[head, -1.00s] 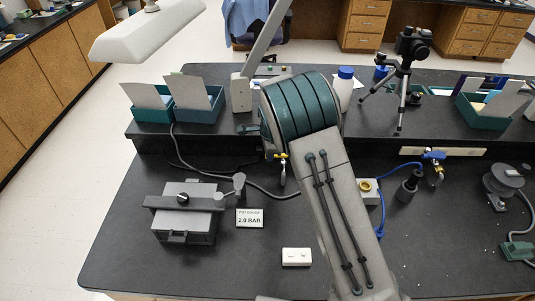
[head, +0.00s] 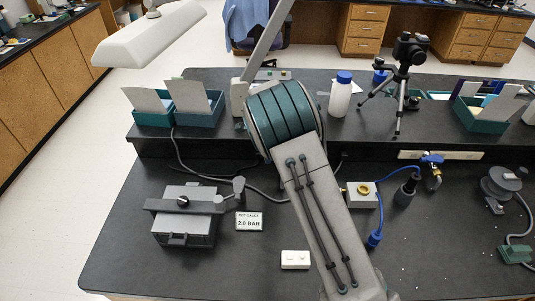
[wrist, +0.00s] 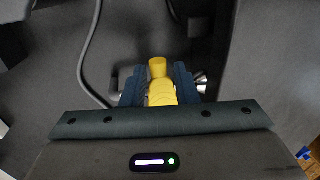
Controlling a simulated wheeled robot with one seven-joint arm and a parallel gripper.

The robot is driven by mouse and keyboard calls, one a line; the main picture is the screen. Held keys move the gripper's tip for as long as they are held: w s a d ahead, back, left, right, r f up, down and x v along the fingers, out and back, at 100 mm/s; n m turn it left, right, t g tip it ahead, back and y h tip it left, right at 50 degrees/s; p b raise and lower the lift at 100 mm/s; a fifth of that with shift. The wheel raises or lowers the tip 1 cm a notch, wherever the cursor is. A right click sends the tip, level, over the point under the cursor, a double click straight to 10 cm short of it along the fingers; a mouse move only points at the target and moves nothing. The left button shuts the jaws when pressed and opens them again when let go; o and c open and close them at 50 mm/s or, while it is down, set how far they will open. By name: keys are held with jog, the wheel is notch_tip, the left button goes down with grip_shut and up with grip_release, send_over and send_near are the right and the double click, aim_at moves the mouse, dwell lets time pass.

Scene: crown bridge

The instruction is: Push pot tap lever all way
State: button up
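In the wrist view a yellow tap lever (wrist: 158,68) lies between the two dark blue fingers of my gripper (wrist: 159,84). Yellow fills the gap between the fingers; whether they press on it from both sides is not clear. Bright metal shows just outside the right finger. In the head view my arm hides the tap and my gripper. The grey clamped pot (head: 184,229) stands on the bench at left, beside a sign reading "POT GAUGE 2.0 BAR" (head: 249,221).
A white block (head: 295,260) lies near the front. A grey box with a brass ring (head: 360,194) and a blue-handled tap (head: 433,159) are right of my arm. The raised shelf (head: 230,148) holds a white bottle (head: 340,97) and camera tripod (head: 400,90). The front left bench is clear.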

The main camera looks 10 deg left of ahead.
jog(key=shift+o, duration=0.6)
jog(key=b+v, duration=0.1)
jog(key=v, duration=1.2)
jog(key=shift+r+b, duration=0.3)
jog(key=shift+r, duration=0.1)
jog(key=shift+d, duration=0.1)
jog(key=s+d+r+n+y, duration=0.1)
jog(key=s+d+r+n, duration=0.25)
jog(key=s+d, duration=0.3)
jog(key=s+d+r+n, duration=0.3)
jog(key=s+d+r, duration=0.15)
jog(key=d, duration=0.35)
jog(key=s+d+f+n, duration=0.1)
jog(key=s+d+n, duration=0.3)
jog(key=s, duration=0.6)
jog(key=s+d+f+n+h, duration=0.1)
jog(key=s+d+n, duration=0.3)
jog(key=s, duration=0.7)
jog(key=shift+d+n+t, duration=0.25)
jog(key=shift+n+t, duration=0.05)
jog(key=shift+n, duration=0.75)
